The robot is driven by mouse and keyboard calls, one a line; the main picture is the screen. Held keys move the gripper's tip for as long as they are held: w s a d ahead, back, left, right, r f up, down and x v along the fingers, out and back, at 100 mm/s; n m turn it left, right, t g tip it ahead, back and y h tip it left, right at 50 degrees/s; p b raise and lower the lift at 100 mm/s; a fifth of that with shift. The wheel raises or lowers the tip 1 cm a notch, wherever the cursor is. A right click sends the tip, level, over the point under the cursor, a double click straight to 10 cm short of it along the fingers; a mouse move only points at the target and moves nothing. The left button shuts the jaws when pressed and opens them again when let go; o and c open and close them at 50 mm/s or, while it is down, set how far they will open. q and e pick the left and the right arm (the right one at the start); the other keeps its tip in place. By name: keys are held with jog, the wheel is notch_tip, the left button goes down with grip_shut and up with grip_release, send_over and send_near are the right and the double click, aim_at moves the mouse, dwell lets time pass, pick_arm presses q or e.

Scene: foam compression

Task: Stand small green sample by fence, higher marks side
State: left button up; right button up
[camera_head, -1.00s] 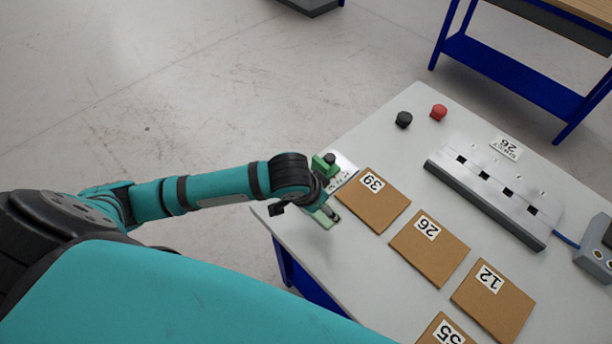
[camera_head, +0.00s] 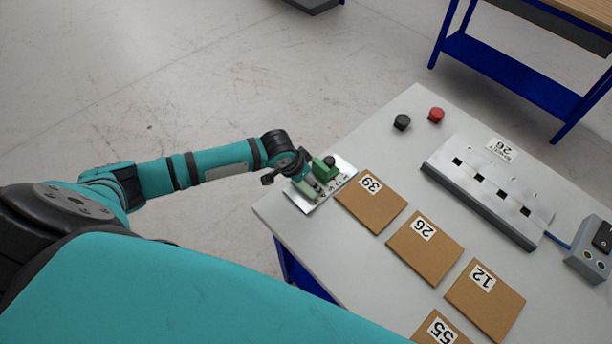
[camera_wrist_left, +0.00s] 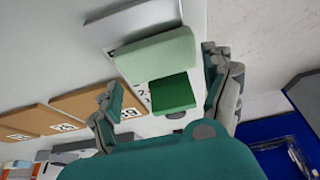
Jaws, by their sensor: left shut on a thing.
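The small green sample (camera_head: 308,189), a pale green block, is at my left gripper over the metal plate (camera_head: 342,165) at the table's left corner. Marks on the plate are too small to read. I cannot tell whether the sample touches the plate. My right gripper is out of view.
Brown pads numbered 39 (camera_head: 371,205), 26 (camera_head: 425,250), 12 (camera_head: 485,300) and 55 (camera_head: 438,330) lie right of the plate. A metal slotted rack (camera_head: 488,190), a black knob (camera_head: 402,122) and a red knob (camera_head: 436,115) are farther back.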

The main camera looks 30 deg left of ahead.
pick_arm(q)
jog(key=o, duration=0.7)
jog(key=shift+f, duration=0.1)
jog(key=b+v, duration=0.1)
jog(key=v, duration=1.1)
